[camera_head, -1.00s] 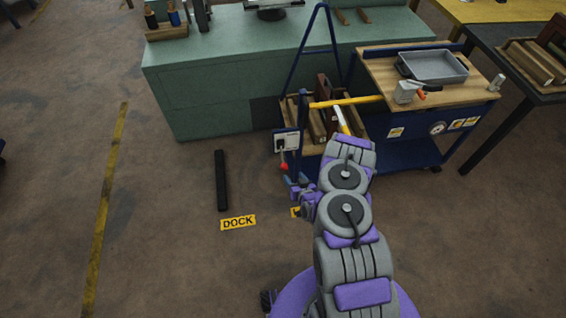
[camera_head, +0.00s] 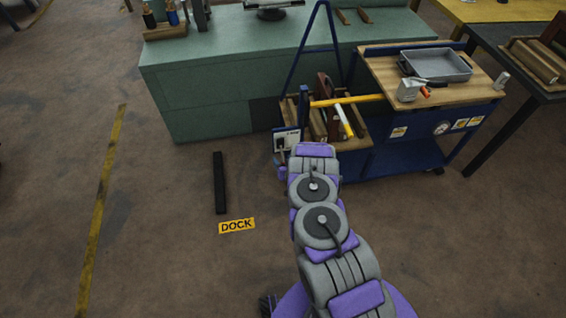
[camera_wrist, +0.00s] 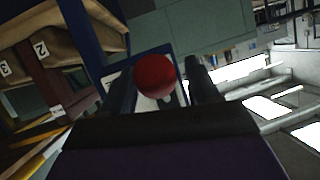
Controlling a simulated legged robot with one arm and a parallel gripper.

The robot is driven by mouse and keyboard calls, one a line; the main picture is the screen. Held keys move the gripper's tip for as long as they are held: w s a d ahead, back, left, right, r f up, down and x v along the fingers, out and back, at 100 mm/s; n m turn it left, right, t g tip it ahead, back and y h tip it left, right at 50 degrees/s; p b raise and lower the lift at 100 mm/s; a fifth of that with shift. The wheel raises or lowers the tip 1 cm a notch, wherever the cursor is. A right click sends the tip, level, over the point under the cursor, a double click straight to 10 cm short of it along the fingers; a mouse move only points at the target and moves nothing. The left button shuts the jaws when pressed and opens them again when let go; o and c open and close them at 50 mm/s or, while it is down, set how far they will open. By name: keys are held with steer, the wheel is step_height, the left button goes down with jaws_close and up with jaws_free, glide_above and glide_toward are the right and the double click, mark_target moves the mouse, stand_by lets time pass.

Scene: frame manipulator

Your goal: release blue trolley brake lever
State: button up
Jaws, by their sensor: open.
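The blue trolley (camera_head: 402,158) stands in front of the green bench. Its white brake plate (camera_head: 287,138) is on the left post; my arm hides the lever below it in the head view. In the wrist view the lever's round red knob (camera_wrist: 155,76) is near the picture's middle, with the pale plate (camera_wrist: 172,100) behind it. My gripper (camera_wrist: 161,64) is open, its dark fingers on either side of the knob in the picture. I cannot tell whether they touch it. In the head view my gripper is mostly hidden by my arm.
A yellow bar (camera_head: 345,100) crosses the trolley's left end above a bin of boards. A grey tray (camera_head: 437,66) sits on its wooden top. A black floor bar (camera_head: 219,182) and a yellow DOCK sign (camera_head: 237,226) lie left of my arm. Floor farther left is clear.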

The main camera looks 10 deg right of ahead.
steer(key=shift+c, duration=0.2)
jaws_close()
stand_by(0.4)
